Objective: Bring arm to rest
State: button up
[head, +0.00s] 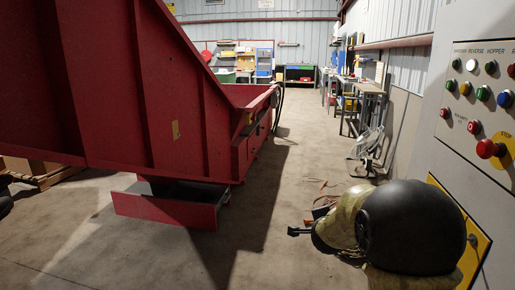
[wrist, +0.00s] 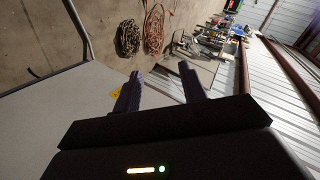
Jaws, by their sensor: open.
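My gripper (wrist: 160,70) shows in the wrist view with its two dark fingers apart and nothing between them. In the head view my arm, with a black rounded joint and a tan cover, fills the lower right, close to the grey control cabinet (head: 438,120). A small dark part juts out to the left of the arm there; I cannot tell whether it is the gripper. The arm hides part of the floor and the cabinet's lower front.
A red machine (head: 150,100) with a low red drawer (head: 165,208) stands left. Buttons, including a red stop button (head: 487,149), face my arm's side. Cable coils (wrist: 128,38) lie on the floor. Benches (head: 365,88) line the right wall. The middle aisle is clear.

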jog(key=s+a+f+n+g+y+p, duration=0.1)
jog(key=s+f+n+g, duration=0.3)
jog(key=s, duration=0.6)
jog(key=s+a+n+g+y+p, duration=0.1)
jog(key=s+a+n+g, duration=0.1)
jog(key=s+n, duration=0.65)
jog(key=s+a+f+n+g+y+p, duration=0.1)
jog(key=s+f+n+g, duration=0.25)
jog(key=s, duration=0.75)
notch_tip(320, 180, up, 39)
jog(key=p, duration=3.7)
jog(key=shift+w+a, duration=0.2)
jog(key=shift+w, duration=0.05)
jog(key=shift+f+t, duration=0.1)
jog(key=shift+t, duration=0.15)
